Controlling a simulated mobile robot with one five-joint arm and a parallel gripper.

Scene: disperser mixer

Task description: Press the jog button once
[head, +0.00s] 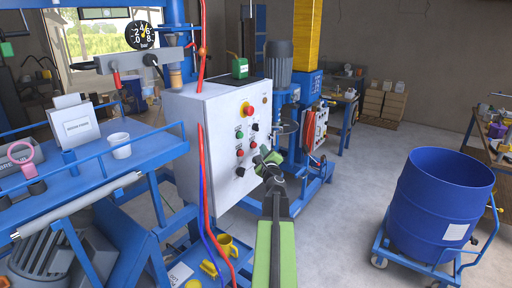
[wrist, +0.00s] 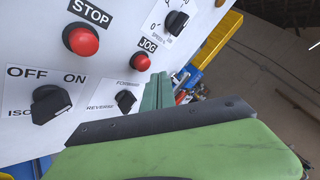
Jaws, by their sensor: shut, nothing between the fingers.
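The JOG button (wrist: 141,62) is a round red button under a black JOG label in the wrist view. It sits on the light control panel (wrist: 30,30), right of the larger-looking red STOP button (wrist: 82,40). My gripper (wrist: 157,92) is green with dark edges. It is shut and empty, its tip just below and right of the JOG button. I cannot tell whether it touches the panel. In the head view my gripper (head: 268,158) is in front of the lower right of the grey control cabinet (head: 210,115) and hides part of its controls.
The FORWARD/REVERSE knob (wrist: 125,100), OFF/ON knob (wrist: 50,103) and speed knob (wrist: 177,22) surround the button. A red-and-yellow emergency stop (head: 247,107) is higher on the cabinet. Hoses (head: 203,190) hang at its front. A blue drum (head: 440,205) stands right, with open floor between.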

